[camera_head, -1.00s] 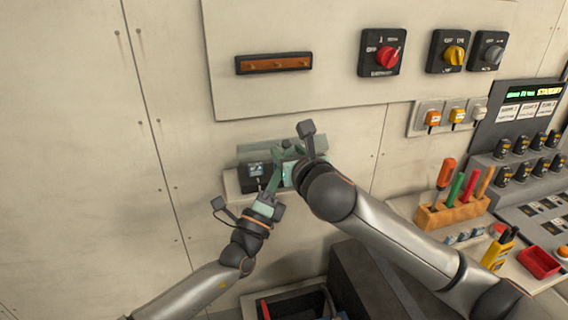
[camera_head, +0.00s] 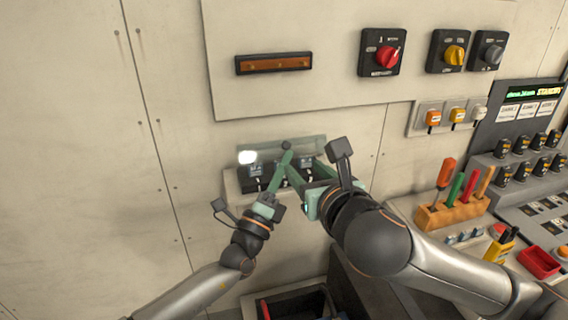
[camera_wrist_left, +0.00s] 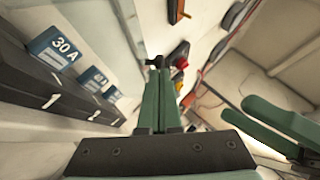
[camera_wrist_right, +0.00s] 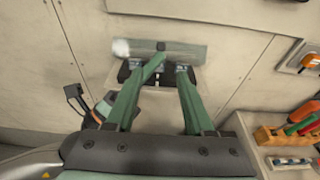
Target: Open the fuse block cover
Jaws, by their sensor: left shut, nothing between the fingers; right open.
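The fuse block (camera_head: 247,180) is a dark unit on a pale wall mount. Its clear greenish cover (camera_head: 312,146) is raised above it, with a dark round knob (camera_head: 287,146) on it. Fuses marked 30 A (camera_wrist_left: 54,45) show bare in the left wrist view. My left gripper (camera_head: 284,161) is shut and empty, its tips close to the knob; I cannot tell whether they touch. My right gripper (camera_head: 309,168) is open and empty in front of the block's right part. Both grippers hide part of the block. The cover also shows in the right wrist view (camera_wrist_right: 190,54).
A panel above carries a red rotary switch (camera_head: 387,55) and a brown strip (camera_head: 273,64). At right are an orange tool holder (camera_head: 438,214), a red tray (camera_head: 540,262) and a control console. A dark open bin (camera_head: 290,302) lies below. The left wall is clear.

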